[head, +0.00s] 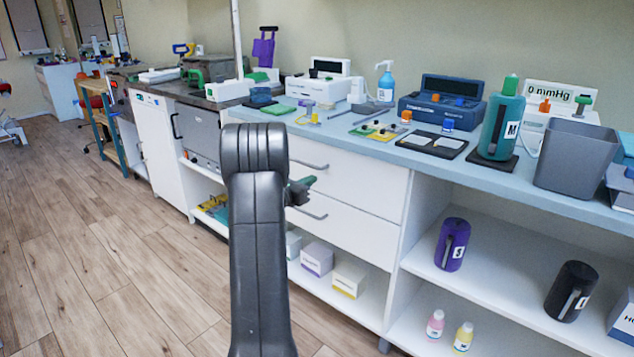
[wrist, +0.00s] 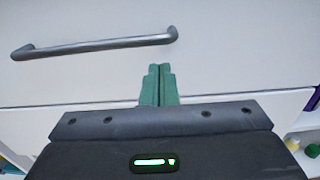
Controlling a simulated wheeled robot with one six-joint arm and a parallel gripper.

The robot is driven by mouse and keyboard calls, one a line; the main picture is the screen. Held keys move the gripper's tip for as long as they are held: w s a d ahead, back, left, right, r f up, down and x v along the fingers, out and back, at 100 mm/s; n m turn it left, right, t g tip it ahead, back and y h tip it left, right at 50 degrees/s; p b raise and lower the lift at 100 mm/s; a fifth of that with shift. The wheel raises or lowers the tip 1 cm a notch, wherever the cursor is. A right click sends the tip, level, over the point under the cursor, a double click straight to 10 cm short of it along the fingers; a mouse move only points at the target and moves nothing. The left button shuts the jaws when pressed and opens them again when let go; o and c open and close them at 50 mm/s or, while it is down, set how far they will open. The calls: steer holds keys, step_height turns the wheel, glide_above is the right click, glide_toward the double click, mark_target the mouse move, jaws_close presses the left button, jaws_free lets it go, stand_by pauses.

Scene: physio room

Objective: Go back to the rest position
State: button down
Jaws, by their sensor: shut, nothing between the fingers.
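My gripper (head: 302,190) shows in the head view just right of my raised dark arm, in front of the white drawers (head: 345,180) under the counter. In the wrist view, the green fingers of my gripper (wrist: 159,85) are together with nothing between them. They point at a white drawer front, below a grey bar handle (wrist: 95,45). The fingers are apart from the handle in that view. My arm hides part of the cabinet in the head view.
Open shelves below hold a purple roll (head: 452,245), a black roll (head: 571,290) and boxes. Wooden floor (head: 100,250) is clear at left.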

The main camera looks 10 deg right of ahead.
mark_target(323, 173)
steer(key=p+v, duration=0.1)
steer(key=v, duration=0.8)
steer(key=shift+a+p, duration=0.3)
steer(key=shift+a, duration=0.05)
steer(key=b+x, duration=0.1)
steer(key=x, duration=1.2)
steer(key=shift+d, duration=0.3)
